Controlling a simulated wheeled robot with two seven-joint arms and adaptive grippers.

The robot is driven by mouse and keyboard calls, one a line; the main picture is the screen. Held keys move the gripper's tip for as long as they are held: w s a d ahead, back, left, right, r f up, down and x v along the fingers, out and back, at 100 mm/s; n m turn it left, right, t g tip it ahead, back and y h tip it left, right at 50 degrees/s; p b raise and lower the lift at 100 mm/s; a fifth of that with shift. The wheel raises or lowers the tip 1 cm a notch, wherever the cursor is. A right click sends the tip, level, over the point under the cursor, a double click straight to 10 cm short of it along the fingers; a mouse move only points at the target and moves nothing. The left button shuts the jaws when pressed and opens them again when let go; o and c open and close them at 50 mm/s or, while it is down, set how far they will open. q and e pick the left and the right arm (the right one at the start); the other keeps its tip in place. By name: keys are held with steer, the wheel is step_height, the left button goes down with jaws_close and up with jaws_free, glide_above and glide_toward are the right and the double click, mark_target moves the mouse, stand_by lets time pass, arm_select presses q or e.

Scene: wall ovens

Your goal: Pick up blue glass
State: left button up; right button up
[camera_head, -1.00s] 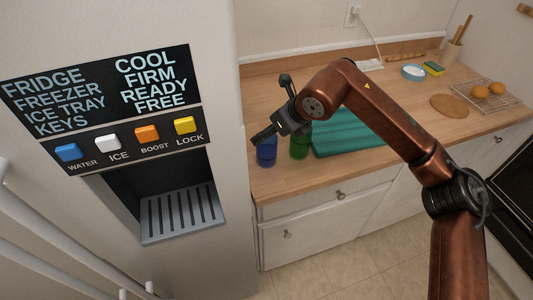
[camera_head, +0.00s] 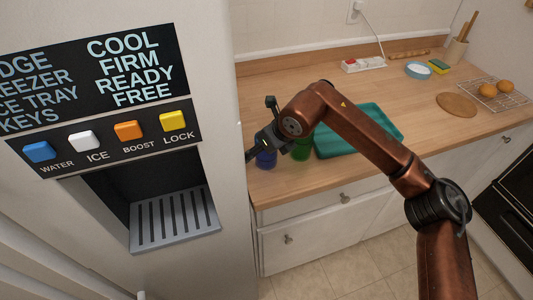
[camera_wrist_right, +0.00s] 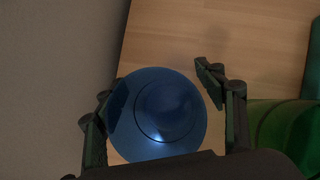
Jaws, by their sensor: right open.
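The blue glass (camera_head: 266,159) stands on the wooden counter near the fridge side in the head view, partly covered by my right gripper. In the right wrist view the blue glass (camera_wrist_right: 158,118) is seen from above, between the two fingers. My right gripper (camera_head: 262,130) is directly above the glass in the head view. In the wrist view the right gripper (camera_wrist_right: 162,88) is open, with one finger on each side of the glass. I cannot tell whether the fingers touch it. My left gripper is not in view.
A green glass (camera_head: 302,151) stands close beside the blue one; it also shows in the wrist view (camera_wrist_right: 285,130). A teal mat (camera_head: 350,140) lies to its right. The fridge panel (camera_head: 100,90) borders the left. The counter (camera_head: 300,80) behind is mostly clear.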

steer(key=shift+w+a+f, duration=0.1)
steer(key=shift+f, duration=0.05)
steer(key=c, duration=1.5)
